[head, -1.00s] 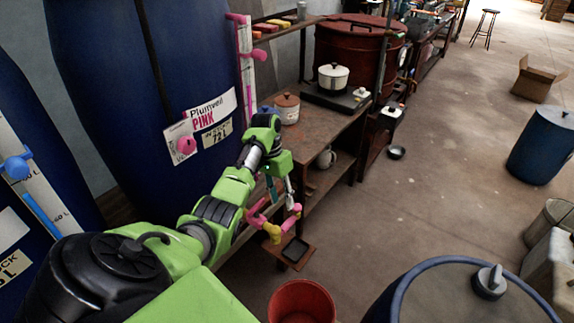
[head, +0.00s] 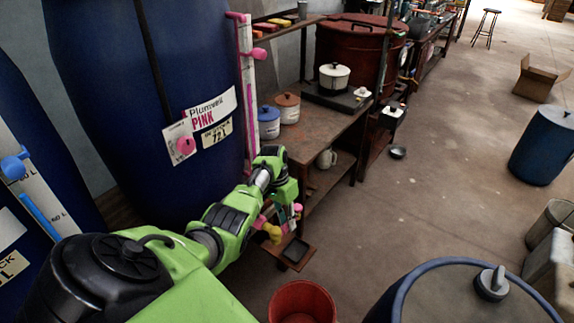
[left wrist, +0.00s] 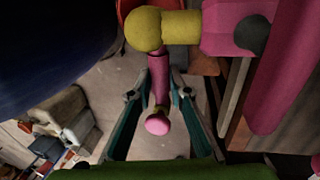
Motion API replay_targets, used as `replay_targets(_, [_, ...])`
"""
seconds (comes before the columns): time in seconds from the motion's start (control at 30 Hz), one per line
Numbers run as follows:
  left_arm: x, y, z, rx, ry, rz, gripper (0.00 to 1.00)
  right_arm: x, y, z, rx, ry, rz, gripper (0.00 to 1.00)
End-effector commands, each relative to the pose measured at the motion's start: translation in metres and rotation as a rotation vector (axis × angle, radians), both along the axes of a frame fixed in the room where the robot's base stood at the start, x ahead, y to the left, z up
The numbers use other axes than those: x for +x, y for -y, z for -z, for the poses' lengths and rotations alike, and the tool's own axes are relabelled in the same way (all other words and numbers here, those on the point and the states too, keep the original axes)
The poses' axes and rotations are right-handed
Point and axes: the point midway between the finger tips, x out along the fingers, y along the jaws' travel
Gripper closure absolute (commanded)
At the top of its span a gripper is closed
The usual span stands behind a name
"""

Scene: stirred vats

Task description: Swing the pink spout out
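The pink spout (head: 262,221) has a yellow joint (head: 272,232) and sits low by the blue Plumveil PINK vat (head: 150,80). In the left wrist view the yellow joint (left wrist: 145,30) is at the top, and the pink spout (left wrist: 162,75) runs down from it to a rounded pink end. My left gripper (left wrist: 162,85) is open, with one finger on each side of the spout. I cannot tell whether either finger touches it. In the head view my left gripper (head: 288,212) hides part of the spout. My right gripper is not in view.
A red bucket (head: 302,302) stands on the floor below. A wooden bench (head: 320,135) with jars and a pot stands behind. A blue drum (head: 460,295) is at the lower right.

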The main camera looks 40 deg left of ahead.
Motion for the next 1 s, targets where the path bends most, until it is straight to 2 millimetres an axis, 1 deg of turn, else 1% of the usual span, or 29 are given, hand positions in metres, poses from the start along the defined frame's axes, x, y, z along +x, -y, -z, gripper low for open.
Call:
replay_targets(0.27, [0.0,0.0,0.0,0.0,0.0,0.003,1.0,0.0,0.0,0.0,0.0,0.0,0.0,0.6])
replay_targets(0.47, [0.001,0.003,-0.001,-0.001,0.0,0.046,1.0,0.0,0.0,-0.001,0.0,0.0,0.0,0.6])
replay_targets(0.67, [0.001,0.011,-0.001,0.0,-0.001,0.161,1.0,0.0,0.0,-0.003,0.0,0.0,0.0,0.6])
replay_targets(1.0, [-0.002,0.031,-0.002,0.001,-0.003,0.47,1.0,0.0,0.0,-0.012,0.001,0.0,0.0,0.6])
